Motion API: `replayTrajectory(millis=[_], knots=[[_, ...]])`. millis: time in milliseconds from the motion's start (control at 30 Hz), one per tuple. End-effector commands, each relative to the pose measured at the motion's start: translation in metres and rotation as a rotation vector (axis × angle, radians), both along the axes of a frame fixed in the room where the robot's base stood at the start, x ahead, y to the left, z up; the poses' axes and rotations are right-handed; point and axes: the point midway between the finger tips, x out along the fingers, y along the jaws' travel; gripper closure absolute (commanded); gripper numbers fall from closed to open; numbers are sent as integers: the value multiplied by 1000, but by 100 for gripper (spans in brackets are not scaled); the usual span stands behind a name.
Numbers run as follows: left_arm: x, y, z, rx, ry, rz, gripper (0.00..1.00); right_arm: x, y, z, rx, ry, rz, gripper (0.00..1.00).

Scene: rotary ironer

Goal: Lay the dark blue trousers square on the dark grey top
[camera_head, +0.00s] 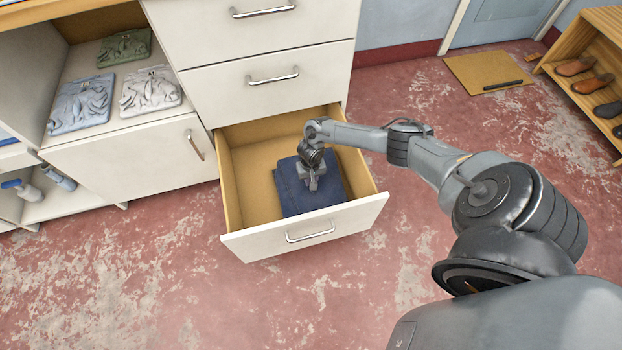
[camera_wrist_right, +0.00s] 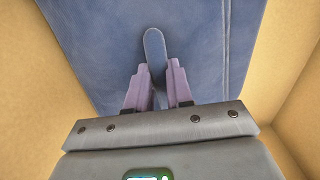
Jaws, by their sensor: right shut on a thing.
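The dark blue trousers (camera_head: 291,194), folded into a flat bundle, lie in the open bottom drawer. They fill much of the right wrist view (camera_wrist_right: 98,48). My right gripper (camera_head: 312,184) reaches down over the trousers inside the drawer. In the right wrist view its two pale fingers (camera_wrist_right: 154,84) are closed on a narrow raised fold of the blue cloth. The rest of the trousers lies flat on the drawer floor. My left gripper is not in view. I see no dark grey top in either view.
The open drawer (camera_head: 240,192) has light wooden sides and a white front (camera_head: 340,218) around the trousers. Closed drawers (camera_head: 262,80) stand above its back. Folded garments lie on a shelf at left (camera_head: 78,106). The red floor in front is clear.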

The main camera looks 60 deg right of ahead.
Motion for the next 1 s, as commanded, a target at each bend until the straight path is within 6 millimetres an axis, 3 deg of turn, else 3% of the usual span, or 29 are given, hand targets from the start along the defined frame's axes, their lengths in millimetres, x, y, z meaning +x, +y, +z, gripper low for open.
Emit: replayTrajectory(millis=[300,333,500,800,1000], knots=[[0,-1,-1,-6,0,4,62,1,0,-4,0,-1,-1,100],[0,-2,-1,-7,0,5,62,1,0,-4,1,-2,0,76],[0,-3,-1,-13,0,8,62,1,0,-4,0,-1,0,50],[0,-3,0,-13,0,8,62,0,0,-4,0,1,0,49],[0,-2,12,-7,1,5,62,0,0,14,0,0,0,49]])
